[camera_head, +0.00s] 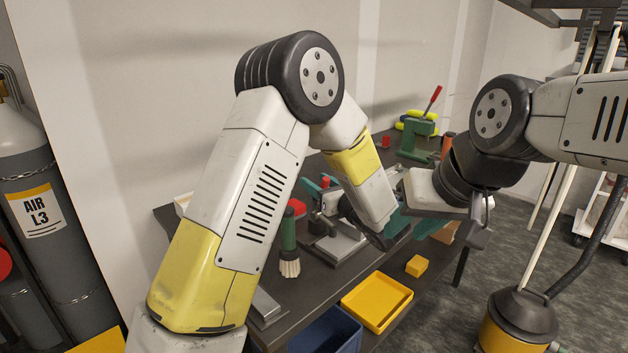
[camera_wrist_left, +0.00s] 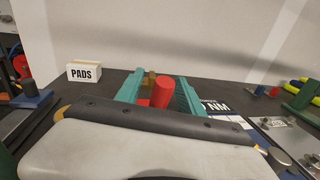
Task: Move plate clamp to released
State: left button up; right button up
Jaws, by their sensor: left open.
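In the head view, my left arm covers much of the bench fixture with a grey base (camera_head: 338,246).
A yellow tray (camera_head: 377,302), a yellow block (camera_head: 417,266) and a brush (camera_head: 289,255) are on the dark bench. A green press (camera_head: 417,138) with a red lever stands at the back.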

pick_arm(q)
grip_shut()
dwell(1.4)
